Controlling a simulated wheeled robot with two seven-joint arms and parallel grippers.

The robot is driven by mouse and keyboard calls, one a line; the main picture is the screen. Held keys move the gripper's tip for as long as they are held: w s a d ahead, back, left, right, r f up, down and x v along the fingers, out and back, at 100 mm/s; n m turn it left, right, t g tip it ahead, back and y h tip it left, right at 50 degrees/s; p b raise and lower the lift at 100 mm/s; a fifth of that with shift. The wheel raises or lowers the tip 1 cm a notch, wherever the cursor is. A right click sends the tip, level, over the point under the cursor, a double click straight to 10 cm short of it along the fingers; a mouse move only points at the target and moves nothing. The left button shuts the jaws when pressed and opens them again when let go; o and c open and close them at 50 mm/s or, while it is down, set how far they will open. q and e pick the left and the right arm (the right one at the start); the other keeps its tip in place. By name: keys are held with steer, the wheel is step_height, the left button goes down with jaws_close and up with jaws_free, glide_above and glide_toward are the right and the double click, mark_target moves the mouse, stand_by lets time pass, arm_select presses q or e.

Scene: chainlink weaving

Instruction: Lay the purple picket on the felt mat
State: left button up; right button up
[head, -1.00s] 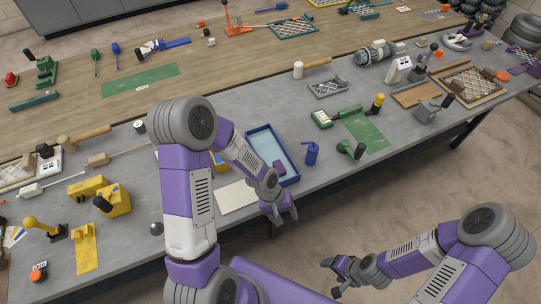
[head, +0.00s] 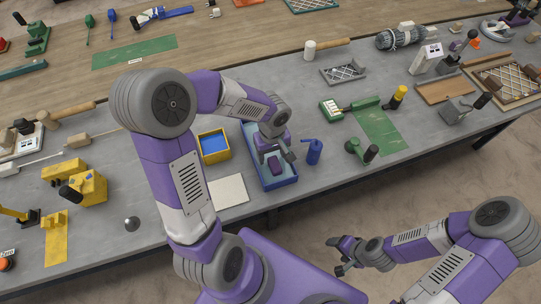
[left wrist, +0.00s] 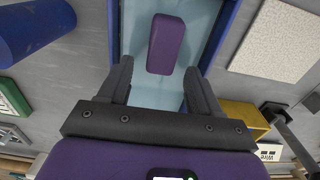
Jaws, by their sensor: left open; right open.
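The purple picket (head: 274,165), a small rounded block, lies in the blue tray (head: 290,182). In the left wrist view the picket (left wrist: 166,44) lies just beyond and between the fingertips, with no finger visibly touching it. My left gripper (head: 276,160) is open over the tray; its fingers (left wrist: 160,75) point toward the picket in the wrist view. The pale square felt mat (head: 228,191) lies bare on the grey bench, left of the tray; it also shows in the wrist view (left wrist: 278,40). My right gripper (head: 340,257) is open and empty, off the bench's front edge.
A yellow bin with blue inside (head: 213,147) stands left of the tray, behind the mat. A green mat (head: 380,130) with tools lies farther right.

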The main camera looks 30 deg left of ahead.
mark_target(272, 157)
arm_select(q)
step_height(272, 157, down, 4)
steer(key=shift+r+b, duration=0.15)
steer(key=shift+b, duration=0.15)
steer(key=shift+c, duration=0.2)
steer(key=shift+w+r, duration=0.1)
jaws_close()
